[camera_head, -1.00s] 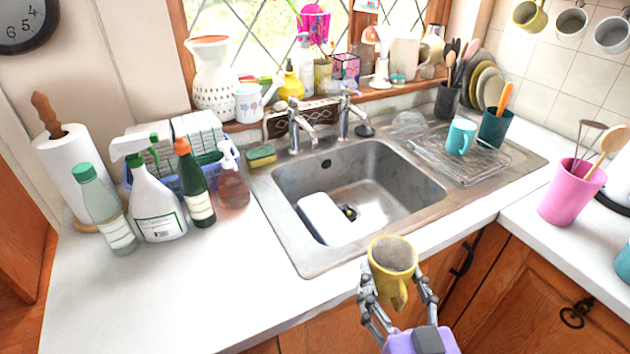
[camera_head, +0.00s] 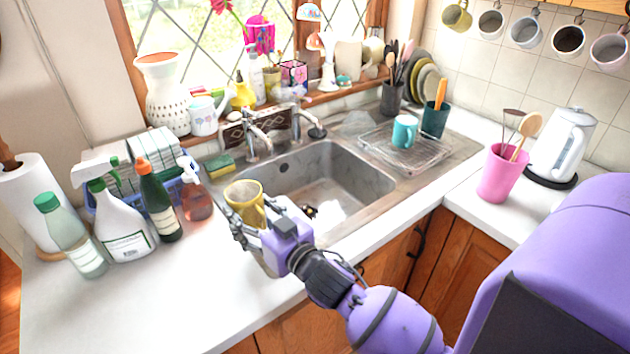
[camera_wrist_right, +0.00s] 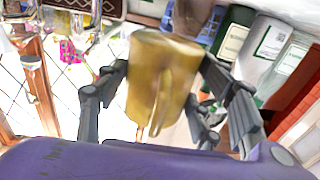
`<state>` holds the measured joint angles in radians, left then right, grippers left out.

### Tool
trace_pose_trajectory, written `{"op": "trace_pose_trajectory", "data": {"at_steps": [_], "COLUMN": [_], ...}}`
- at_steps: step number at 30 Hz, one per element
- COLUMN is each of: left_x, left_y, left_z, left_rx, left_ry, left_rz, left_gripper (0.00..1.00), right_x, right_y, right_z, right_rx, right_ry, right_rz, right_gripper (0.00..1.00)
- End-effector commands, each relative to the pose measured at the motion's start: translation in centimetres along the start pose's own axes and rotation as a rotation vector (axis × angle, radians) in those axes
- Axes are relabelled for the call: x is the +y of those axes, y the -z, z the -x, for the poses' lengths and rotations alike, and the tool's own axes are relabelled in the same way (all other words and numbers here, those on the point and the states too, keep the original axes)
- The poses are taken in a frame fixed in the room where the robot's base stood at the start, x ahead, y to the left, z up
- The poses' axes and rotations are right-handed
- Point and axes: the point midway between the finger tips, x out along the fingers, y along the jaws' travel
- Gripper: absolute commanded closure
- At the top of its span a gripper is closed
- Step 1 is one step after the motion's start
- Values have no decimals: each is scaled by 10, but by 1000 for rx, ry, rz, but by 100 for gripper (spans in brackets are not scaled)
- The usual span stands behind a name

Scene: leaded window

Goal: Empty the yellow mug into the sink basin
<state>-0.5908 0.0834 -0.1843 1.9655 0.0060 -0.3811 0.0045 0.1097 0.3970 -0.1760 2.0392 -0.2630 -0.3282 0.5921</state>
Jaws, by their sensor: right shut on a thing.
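The yellow mug (camera_head: 243,192) is held in my right gripper (camera_head: 258,216), which is shut on it. The mug looks close to upright, its mouth showing a dull grey-brown inside; I cannot tell how full it is. In the head view it overlaps the left front edge of the sink basin (camera_head: 352,182). In the right wrist view the mug (camera_wrist_right: 160,85) sits between the two fingers of my right gripper (camera_wrist_right: 163,90), its handle facing the camera. The mug and arm hide part of the basin. My left gripper is not in view.
A sponge (camera_head: 219,165), a soap bottle (camera_head: 197,195), a green bottle (camera_head: 158,202) and a spray bottle (camera_head: 122,222) stand left of the basin. The tap (camera_head: 262,140) is behind it. A teal mug (camera_head: 404,131) is on the drainer rack. The front left counter is clear.

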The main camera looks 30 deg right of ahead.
Motion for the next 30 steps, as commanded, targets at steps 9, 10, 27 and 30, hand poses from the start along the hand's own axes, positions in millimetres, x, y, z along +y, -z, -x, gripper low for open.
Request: {"op": "trace_pose_trajectory", "data": {"at_steps": [9, 10, 27, 30], "left_x": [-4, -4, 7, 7], "left_y": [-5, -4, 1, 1], "left_z": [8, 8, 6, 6], "left_rx": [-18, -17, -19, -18], "left_ry": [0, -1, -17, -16], "left_rz": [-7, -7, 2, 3], "left_gripper": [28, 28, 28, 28], "right_x": [71, 77, 135, 135], "right_y": [-6, -6, -8, -9], "right_z": [-56, -59, -84, -84], "right_rx": [4, 4, 21, 20], "right_ry": [-22, -26, -68, -68], "right_rz": [4, 3, -14, -14], "right_gripper": [85, 85, 85, 85]}}
